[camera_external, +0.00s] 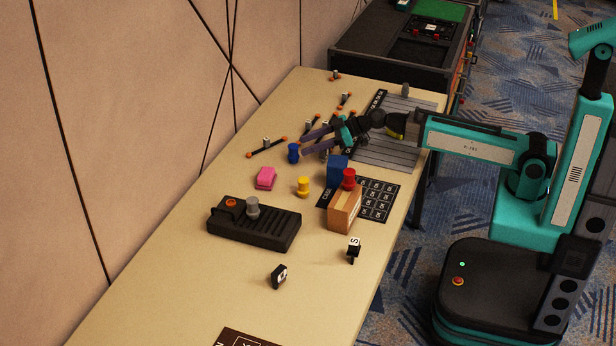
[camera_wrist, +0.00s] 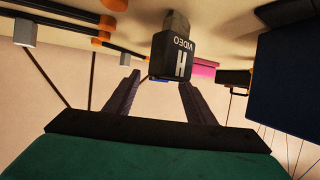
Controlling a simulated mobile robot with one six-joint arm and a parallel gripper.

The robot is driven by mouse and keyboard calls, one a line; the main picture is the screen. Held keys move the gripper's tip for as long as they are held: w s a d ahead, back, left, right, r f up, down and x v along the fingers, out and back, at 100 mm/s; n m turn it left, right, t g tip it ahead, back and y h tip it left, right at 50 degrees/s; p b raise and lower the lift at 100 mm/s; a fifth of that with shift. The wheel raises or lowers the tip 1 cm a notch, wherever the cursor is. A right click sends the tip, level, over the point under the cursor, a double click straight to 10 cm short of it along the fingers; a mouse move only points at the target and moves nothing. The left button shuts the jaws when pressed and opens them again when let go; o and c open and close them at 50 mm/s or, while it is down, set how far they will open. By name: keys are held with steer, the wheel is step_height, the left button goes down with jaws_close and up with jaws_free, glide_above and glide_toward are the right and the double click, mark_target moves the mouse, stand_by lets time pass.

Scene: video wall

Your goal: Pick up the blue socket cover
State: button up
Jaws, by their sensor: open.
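A small blue cylinder-like piece (camera_external: 293,152), which looks like the blue socket cover, stands on the table just beyond my fingertips. In the wrist view only a thin blue sliver (camera_wrist: 159,81) shows between the fingertips, mostly hidden behind a black block marked H VIDEO (camera_wrist: 180,58). I cannot tell for sure that the sliver is the cover. My gripper (camera_external: 303,145) is low over the table, its dark fingers pointing left towards the blue piece. The fingers also show in the wrist view (camera_wrist: 159,79), spread apart with nothing held between them.
Orange-tipped black bars (camera_external: 267,147) lie around the gripper. A pink block (camera_external: 266,177), a yellow piece (camera_external: 303,187), a blue box (camera_external: 337,167) and a wooden box (camera_external: 343,214) with a red piece (camera_external: 348,179) stand nearer. A black console (camera_external: 255,229) sits front left.

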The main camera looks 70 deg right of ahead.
mark_target(293, 150)
steer(key=shift+w+a+f, duration=0.2)
steer(key=shift+w, duration=0.2)
steer(key=shift+x, duration=2.6)
steer(key=c, duration=1.1)
